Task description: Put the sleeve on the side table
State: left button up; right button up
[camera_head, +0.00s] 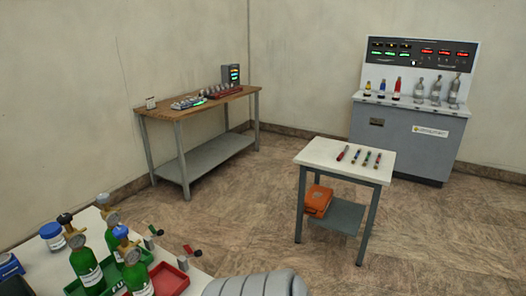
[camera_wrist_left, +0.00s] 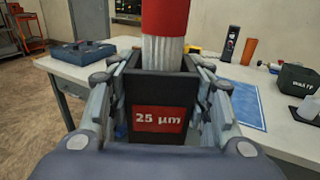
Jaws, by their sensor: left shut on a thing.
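In the left wrist view my left gripper (camera_wrist_left: 160,95) is shut on the sleeve (camera_wrist_left: 158,90), a dark block with a red "25 µm" label. A red cylinder with a pale ribbed lower part (camera_wrist_left: 164,35) rises above the sleeve; I cannot tell how the two are joined. The likely side table is the small white-topped table (camera_head: 318,152) in the head view. Several slim coloured rods (camera_head: 358,156) lie on it, and its left part is bare. Neither gripper shows in the head view.
An orange case (camera_head: 318,200) sits on the small table's lower shelf. A wooden bench (camera_head: 163,108) stands at the back left, a grey console (camera_head: 405,135) at the back right. Green cylinders (camera_head: 86,262) stand at near left. Open floor (camera_head: 245,215) lies between.

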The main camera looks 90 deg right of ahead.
aim_at(323, 150)
jog(key=l+z, duration=0.2)
jog(key=z, duration=1.2)
jog(key=i+l+z, duration=0.15)
jog(key=l+z, duration=0.15)
jog(key=z, duration=0.2)
jog(key=i+l+z, duration=0.25)
jog(key=z, duration=0.25)
jog(key=i+l+z, duration=0.2)
jog(key=z, duration=0.25)
jog(key=i+z, duration=0.45)
jog(key=i, duration=0.25)
jog(key=i+j+z, duration=0.15)
jog(key=i+z, duration=0.3)
jog(key=i, duration=0.2)
jog(key=i+j, duration=0.2)
jog(key=i, duration=0.3)
jog(key=i+j, duration=0.2)
jog(key=i, duration=0.3)
jog(key=i+j, duration=0.2)
jog(key=i, duration=0.3)
